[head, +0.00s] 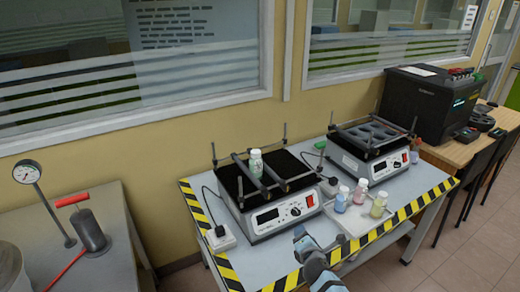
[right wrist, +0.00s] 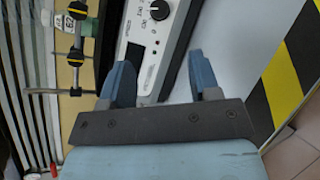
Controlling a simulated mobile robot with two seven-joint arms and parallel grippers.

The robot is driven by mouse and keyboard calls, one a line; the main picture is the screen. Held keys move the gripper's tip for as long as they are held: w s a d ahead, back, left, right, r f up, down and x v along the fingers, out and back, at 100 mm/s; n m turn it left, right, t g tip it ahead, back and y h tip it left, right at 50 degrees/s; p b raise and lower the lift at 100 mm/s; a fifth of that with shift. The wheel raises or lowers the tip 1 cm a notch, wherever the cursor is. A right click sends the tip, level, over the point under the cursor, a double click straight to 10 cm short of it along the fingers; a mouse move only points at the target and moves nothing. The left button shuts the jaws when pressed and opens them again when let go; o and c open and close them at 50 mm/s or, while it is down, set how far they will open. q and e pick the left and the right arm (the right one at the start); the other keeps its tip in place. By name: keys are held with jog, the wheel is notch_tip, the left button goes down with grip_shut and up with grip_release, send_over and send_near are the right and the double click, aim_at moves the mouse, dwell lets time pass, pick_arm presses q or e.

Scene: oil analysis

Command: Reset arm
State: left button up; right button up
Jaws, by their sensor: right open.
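My right gripper (head: 302,234) reaches in from the bottom of the head view, just in front of the left shaker (head: 283,214). In the right wrist view its two blue-grey fingers (right wrist: 161,80) are spread apart with nothing between them. The shaker's white front panel with a black knob (right wrist: 159,10) lies beyond the fingers. My left gripper is not in view.
Several small sample bottles (head: 360,191) stand at the right of the striped table (head: 405,212), by a second shaker (head: 370,145). A white power socket (head: 220,238) is left of the first shaker. A dark machine (head: 430,100) stands at back right.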

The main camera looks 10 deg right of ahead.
jog(key=s+a+r+m+g+y+p, duration=0.1)
jog(key=s+a+m+y+p, duration=0.1)
jog(key=s+m, duration=0.8)
jog(key=s+a+r+m+g+y+p, duration=0.1)
jog(key=s+m, duration=1)
jog(key=s, duration=1.3)
jog(key=a+g+y+p, duration=0.1)
jog(key=y+p, duration=0.1)
jog(key=p, duration=0.1)
jog(key=shift+s+a+r+g, duration=0.2)
jog(key=shift+a+r+g, duration=0.1)
jog(key=shift+a, duration=0.05)
jog(key=shift+c, duration=0.5)
